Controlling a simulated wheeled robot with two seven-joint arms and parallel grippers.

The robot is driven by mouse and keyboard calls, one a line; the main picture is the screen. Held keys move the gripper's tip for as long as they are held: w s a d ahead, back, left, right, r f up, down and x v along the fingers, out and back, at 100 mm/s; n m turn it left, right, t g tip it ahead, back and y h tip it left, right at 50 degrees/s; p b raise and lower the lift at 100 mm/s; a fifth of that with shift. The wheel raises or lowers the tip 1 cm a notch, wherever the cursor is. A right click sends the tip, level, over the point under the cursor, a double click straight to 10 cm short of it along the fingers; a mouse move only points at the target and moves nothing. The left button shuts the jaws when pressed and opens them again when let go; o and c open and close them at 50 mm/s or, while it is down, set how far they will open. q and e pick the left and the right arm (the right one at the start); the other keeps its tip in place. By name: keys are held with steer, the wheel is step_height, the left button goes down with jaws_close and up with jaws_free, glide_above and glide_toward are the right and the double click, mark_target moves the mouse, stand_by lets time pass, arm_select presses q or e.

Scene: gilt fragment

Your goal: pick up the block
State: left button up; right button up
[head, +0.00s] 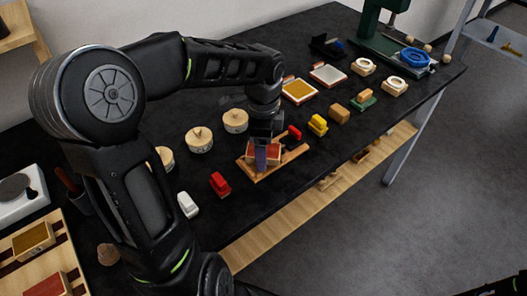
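My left gripper (264,135) points down over a small wooden tray (258,176) near the middle of the dark table. Red block faces (273,153) show in the tray, with a purple-blue piece (261,157) between them, directly below the gripper. The gripper's dark fingers blend with its body, so I cannot tell whether they are open or closed, or touching a block. Another block, a plain tan one (339,113), stands farther right on the table. My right gripper is out of the picture; only a dark part of that arm shows at the lower right corner.
Round wooden pieces (199,140) lie behind. A green press (385,40) stands at the far end.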

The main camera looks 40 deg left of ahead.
arm_select(q)
steer(key=shift+c, duration=0.3)
steer(key=c, duration=1.6)
steer(key=shift+o, duration=0.2)
step_height(320, 180, up, 10)
stand_by(0.4)
